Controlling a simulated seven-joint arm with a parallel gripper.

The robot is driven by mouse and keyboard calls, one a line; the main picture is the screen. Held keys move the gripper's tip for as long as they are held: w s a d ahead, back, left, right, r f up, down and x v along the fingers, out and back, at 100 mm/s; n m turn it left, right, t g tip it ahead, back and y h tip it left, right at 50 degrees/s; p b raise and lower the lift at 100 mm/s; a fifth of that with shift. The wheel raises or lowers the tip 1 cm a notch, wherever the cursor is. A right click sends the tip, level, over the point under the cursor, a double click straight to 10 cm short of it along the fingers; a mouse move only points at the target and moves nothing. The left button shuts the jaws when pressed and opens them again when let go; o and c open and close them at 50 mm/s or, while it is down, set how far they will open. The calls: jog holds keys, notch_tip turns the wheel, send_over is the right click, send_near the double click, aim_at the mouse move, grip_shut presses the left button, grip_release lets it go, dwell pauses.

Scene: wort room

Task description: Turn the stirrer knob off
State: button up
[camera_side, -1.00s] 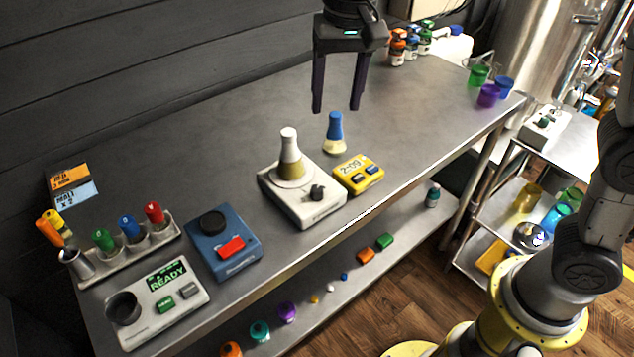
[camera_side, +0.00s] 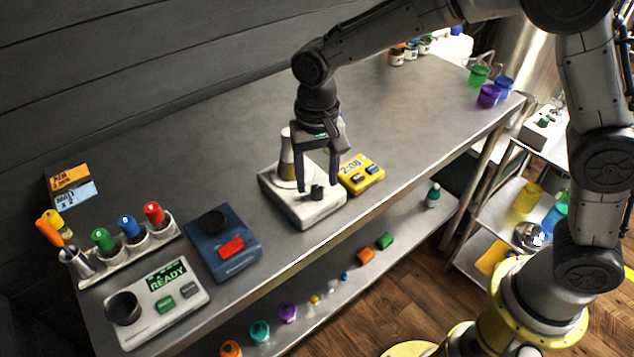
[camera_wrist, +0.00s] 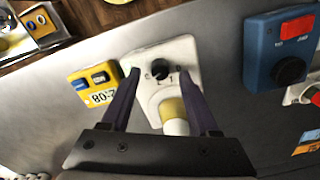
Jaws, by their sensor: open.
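The stirrer (camera_side: 311,211) is a white box on the bench with a black knob (camera_side: 317,192) on its front top. In the wrist view the knob (camera_wrist: 160,69) shows between and just beyond my fingertips, with small marks around it. A flask (camera_side: 287,160) with a white top and yellowish contents stands on the stirrer plate, partly hidden by my gripper in the side view. My gripper (camera_side: 317,188) points down over the stirrer, open, with one finger on each side of the knob. I cannot tell whether the fingers touch it.
A yellow timer (camera_side: 361,174) reading 2:08 stands close on the right of the stirrer. A blue device (camera_side: 224,243) with a red switch stands on the left. The flask rises close behind the knob. The bench's back middle (camera_side: 215,160) is clear.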

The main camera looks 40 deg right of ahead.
jog(key=shift+f, duration=1.1)
grip_shut()
